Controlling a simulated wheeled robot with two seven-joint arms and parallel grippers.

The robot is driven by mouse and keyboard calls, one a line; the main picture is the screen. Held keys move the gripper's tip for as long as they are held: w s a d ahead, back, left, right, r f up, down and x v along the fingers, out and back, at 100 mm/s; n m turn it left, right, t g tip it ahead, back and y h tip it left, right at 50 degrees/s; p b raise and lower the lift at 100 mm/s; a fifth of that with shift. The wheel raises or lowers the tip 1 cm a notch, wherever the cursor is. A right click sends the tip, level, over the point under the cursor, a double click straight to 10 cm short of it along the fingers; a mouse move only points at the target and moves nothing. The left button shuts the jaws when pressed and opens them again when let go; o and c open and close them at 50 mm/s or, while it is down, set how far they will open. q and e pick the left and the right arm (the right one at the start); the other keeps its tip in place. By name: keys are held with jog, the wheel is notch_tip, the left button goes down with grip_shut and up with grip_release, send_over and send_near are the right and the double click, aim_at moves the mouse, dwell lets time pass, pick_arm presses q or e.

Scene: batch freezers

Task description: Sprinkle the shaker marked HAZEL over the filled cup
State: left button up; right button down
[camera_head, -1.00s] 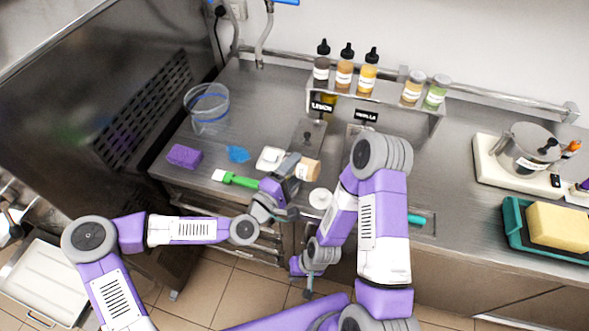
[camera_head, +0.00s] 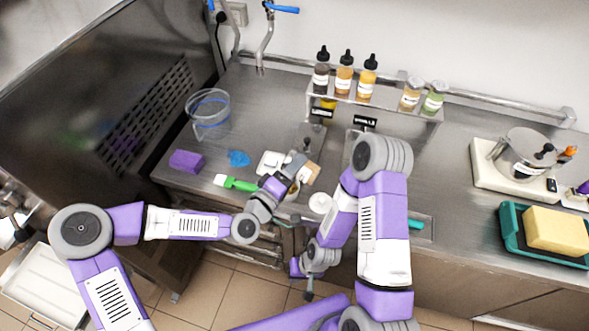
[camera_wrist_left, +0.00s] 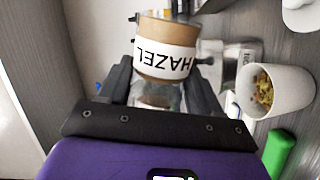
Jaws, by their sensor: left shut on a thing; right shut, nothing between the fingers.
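My left gripper (camera_head: 298,166) is shut on the shaker marked HAZEL (camera_wrist_left: 166,50). The shaker is tan with a white label, which reads upside down in the left wrist view. In the head view the shaker (camera_head: 311,172) shows just past the fingers, above the counter's front part. A white cup (camera_wrist_left: 305,92) with brown, yellow and green bits inside stands to the right of the shaker in the left wrist view, apart from it. In the head view my arm largely hides that area. My right gripper (camera_head: 308,293) is shut and empty, low in front of the counter.
A green-handled tool (camera_head: 240,185), a purple sponge (camera_head: 186,161) and a blue cloth (camera_head: 239,158) lie at left. A clear container (camera_head: 208,122) stands behind them. A shelf (camera_head: 390,103) with bottles and jars stands at the back. A white round item (camera_head: 320,203) sits near the front edge.

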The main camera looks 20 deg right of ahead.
aim_at(295, 157)
pick_arm(q)
notch_tip(295, 157, up, 2)
jog(key=m, duration=0.3)
jog(key=shift+r+p, duration=0.25)
jog(key=shift+p, duration=0.05)
jog(key=shift+r+m+y, duration=0.2)
jog(key=shift+m+y, duration=0.2)
jog(key=shift+m, duration=0.1)
jog(key=shift+r+m, duration=0.8)
jog(key=shift+m, duration=0.4)
jog(key=shift+r+m+y+b, duration=0.3)
jog(key=shift+r+m+b, duration=0.2)
jog(key=shift+m, duration=0.3)
jog(key=m+b, duration=0.1)
jog(key=r+m+b, duration=0.1)
jog(key=m, duration=0.1)
jog(key=shift+r+m+t+y, duration=0.1)
jog(key=shift+m+t+y, duration=0.2)
jog(key=shift+t+y, duration=0.1)
jog(key=shift+r+m+y+b, duration=0.3)
jog(key=shift+r+m+b, duration=0.1)
jog(key=shift+m, duration=0.5)
